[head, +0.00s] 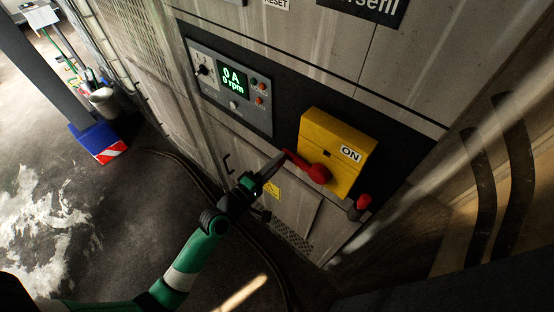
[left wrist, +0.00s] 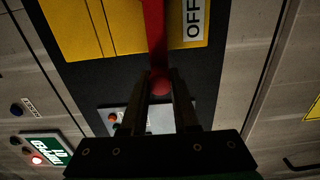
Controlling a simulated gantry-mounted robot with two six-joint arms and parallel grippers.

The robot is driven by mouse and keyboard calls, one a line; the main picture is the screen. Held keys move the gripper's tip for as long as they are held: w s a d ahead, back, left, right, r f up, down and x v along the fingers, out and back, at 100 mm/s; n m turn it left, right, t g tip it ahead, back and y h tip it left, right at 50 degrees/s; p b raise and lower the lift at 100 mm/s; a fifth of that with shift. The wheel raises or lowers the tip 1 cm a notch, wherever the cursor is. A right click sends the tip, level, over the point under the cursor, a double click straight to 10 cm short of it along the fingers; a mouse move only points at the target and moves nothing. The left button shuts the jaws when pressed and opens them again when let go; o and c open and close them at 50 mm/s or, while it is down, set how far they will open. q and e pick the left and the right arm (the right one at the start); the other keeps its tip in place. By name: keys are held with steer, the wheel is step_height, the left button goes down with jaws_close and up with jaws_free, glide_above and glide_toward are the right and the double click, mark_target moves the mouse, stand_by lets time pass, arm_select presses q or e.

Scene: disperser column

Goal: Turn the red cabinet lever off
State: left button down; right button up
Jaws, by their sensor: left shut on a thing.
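The red cabinet lever (head: 312,171) is mounted on the front of a yellow box (head: 345,133) on the cabinet. Its handle points left and slightly up from its pivot in the head view. A white ON label (head: 351,154) shows on the box's right part. In the left wrist view the red lever (left wrist: 155,35) runs down between my fingers, beside an OFF label (left wrist: 193,20). My left gripper (head: 279,161) is shut on the handle's outer end; the left wrist view shows the rounded red tip between its fingers (left wrist: 160,88). My right gripper is not in view.
A control panel (head: 262,118) with a display reading 0 A and 0 rpm is left of the yellow box. A red knob (head: 363,202) sits at the box's lower right. Dark hoses (head: 521,150) hang at the right. Open floor lies to the left.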

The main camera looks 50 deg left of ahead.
arm_select(q)
steer(key=shift+f, duration=0.25)
steer(key=c, duration=0.7)
jaws_free()
steer(key=shift+o, duration=0.2)
steer(key=s+d+b, duration=0.2)
steer(key=s, duration=0.9)
steer(key=shift+s+b, duration=0.25)
steer(key=shift+b, duration=0.15)
steer(key=shift+d, duration=0.1)
